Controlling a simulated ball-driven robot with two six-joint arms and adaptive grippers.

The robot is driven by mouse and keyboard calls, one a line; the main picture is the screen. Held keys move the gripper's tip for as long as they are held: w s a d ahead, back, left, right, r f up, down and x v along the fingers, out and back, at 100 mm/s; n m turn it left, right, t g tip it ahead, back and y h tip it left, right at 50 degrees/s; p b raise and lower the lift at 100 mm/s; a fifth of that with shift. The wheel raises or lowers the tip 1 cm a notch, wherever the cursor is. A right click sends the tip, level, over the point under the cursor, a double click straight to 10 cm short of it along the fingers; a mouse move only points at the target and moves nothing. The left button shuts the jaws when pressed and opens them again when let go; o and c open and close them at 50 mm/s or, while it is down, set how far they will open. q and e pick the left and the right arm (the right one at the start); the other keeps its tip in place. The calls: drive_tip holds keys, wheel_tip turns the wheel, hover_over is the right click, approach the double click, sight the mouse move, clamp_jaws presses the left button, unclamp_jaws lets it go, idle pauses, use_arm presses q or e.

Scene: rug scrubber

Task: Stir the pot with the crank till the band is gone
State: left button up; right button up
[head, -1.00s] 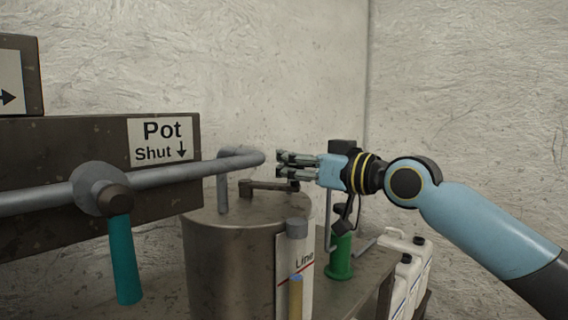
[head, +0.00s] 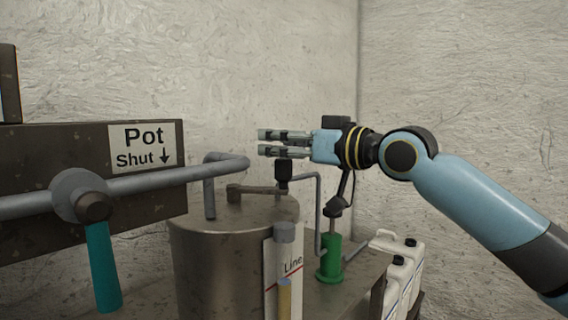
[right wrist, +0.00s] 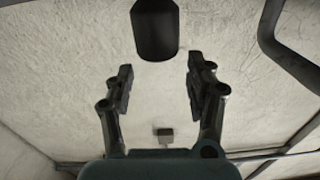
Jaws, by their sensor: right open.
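The metal pot (head: 205,262) stands in the middle of the head view. On its lid lies the crank, a flat arm (head: 252,190) with an upright black handle (head: 284,172) at its right end. My right gripper (head: 264,143) is open and empty, its fingers level and pointing left, just above the handle in this view. In the right wrist view, a dark rounded shape (right wrist: 155,30), apparently the handle, shows past the open fingers, between their lines. My left gripper is not in view.
A grey pipe (head: 150,183) with a teal-handled valve (head: 103,265) bends down to the lid, left of the crank. A "Pot Shut" sign (head: 143,147) is behind it. A green pump (head: 329,258) and white jugs (head: 400,270) stand at the right.

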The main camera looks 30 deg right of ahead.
wheel_tip(320, 180, up, 6)
drive_tip(key=shift+f, duration=0.25)
drive_tip(key=shift+s+f, duration=0.1)
idle(1.0)
